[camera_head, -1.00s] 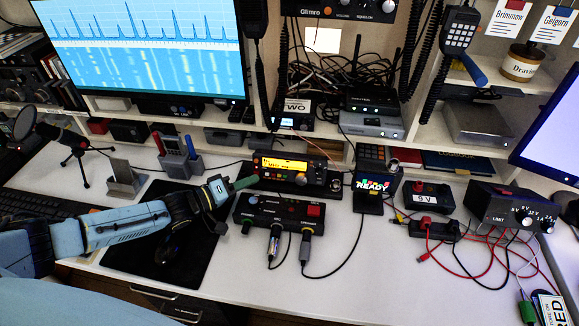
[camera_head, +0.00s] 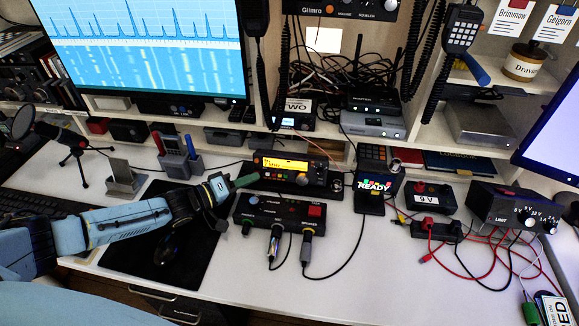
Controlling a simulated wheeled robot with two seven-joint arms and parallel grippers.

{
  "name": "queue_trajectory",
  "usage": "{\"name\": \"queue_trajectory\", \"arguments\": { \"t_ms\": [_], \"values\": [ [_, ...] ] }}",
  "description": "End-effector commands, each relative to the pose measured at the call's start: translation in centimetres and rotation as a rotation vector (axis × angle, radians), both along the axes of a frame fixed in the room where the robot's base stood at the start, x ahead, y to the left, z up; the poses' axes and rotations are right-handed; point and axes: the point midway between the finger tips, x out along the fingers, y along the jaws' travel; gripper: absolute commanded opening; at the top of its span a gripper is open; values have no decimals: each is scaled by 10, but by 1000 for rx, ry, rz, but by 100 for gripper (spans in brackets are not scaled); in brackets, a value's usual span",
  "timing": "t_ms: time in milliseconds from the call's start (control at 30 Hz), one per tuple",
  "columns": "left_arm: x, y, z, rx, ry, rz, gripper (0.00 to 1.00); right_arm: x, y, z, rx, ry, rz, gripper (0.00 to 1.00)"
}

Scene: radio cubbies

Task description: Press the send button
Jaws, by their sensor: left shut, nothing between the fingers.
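My left gripper (camera_head: 246,181) reaches in from the left, shut, with greenish fingertips and nothing held. Its tips are above the back left of a black control box (camera_head: 277,227), in front of the radio with a lit orange display (camera_head: 284,163). The labels are too small to read, so I cannot tell which is the send button. In this view the tips are left of the red button and apart from it. My right gripper is out of view.
Cables plug into the box's front. A small "READY" screen (camera_head: 375,184) and a 9 V box (camera_head: 429,197) stand to the right. Red and black wires run to a power supply (camera_head: 500,207). A dark mat (camera_head: 190,268) lies under my arm. The white desk front (camera_head: 370,275) is clear.

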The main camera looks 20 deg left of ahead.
Motion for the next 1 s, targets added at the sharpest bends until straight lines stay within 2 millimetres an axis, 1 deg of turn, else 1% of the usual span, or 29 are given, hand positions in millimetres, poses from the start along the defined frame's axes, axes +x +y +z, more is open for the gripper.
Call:
{"name": "queue_trajectory", "arguments": {
  "t_ms": [267,567,667,800,1000],
  "values": [
    [-9,-4,2,-2,1,0,0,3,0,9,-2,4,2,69],
    [-10,-5,2,-1,1,0,0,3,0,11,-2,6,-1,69],
    [-17,-7,6,-3,3,0,0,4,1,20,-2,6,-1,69],
    [-31,-10,11,-3,3,0,0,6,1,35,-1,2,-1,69],
    [-49,-15,16,-3,3,0,0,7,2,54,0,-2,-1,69]
  ]
}}
